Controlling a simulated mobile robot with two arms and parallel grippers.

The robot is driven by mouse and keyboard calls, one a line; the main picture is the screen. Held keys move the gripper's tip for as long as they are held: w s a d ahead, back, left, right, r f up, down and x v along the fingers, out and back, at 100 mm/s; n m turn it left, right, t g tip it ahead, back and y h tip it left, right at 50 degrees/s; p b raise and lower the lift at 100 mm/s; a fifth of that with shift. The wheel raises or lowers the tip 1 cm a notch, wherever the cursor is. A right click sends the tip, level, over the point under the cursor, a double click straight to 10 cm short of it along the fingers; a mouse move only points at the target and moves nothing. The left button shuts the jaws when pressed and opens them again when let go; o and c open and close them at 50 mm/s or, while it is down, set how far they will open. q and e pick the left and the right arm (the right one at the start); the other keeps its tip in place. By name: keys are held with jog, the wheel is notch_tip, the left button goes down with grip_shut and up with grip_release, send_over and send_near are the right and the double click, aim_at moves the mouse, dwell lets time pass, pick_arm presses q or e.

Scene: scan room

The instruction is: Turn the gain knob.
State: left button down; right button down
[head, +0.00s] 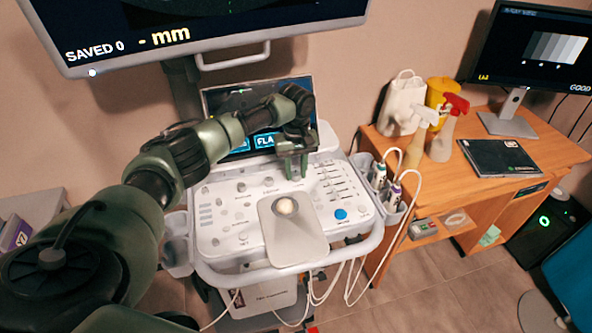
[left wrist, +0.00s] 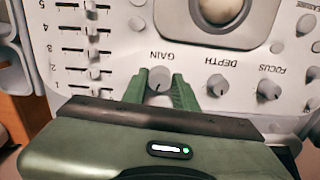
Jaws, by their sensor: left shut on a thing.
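The gain knob (left wrist: 158,79) is a small grey round knob above the gripper body in the left wrist view, next to the upside-down GAIN label. My left gripper (left wrist: 162,88) has one green finger on each side of the knob and is shut on it. In the head view the left gripper (head: 292,172) reaches down to the back part of the white console panel (head: 225,222). There the gripper mostly hides the knob. The depth knob (left wrist: 217,85) and focus knob (left wrist: 268,89) sit to its right in the left wrist view. My right gripper is not in view.
A trackball (head: 286,206) sits in a grey plate on the console. Sliders (left wrist: 94,45) are left of the knob in the wrist view. A screen (head: 235,105) stands behind the panel. Probes (head: 390,195) hang at its right side, near a wooden desk (head: 490,195) with spray bottles.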

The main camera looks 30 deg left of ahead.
pick_arm(q)
jog(key=shift+r+m+p, duration=0.15)
jog(key=shift+m+p, duration=0.45)
jog(key=shift+p, duration=0.1)
jog(key=shift+m+p, duration=0.55)
jog(key=shift+m, duration=0.15)
jog(key=shift+m+p, duration=0.8)
jog(key=shift+m, duration=0.7)
jog(key=c, duration=1.1)
grip_release()
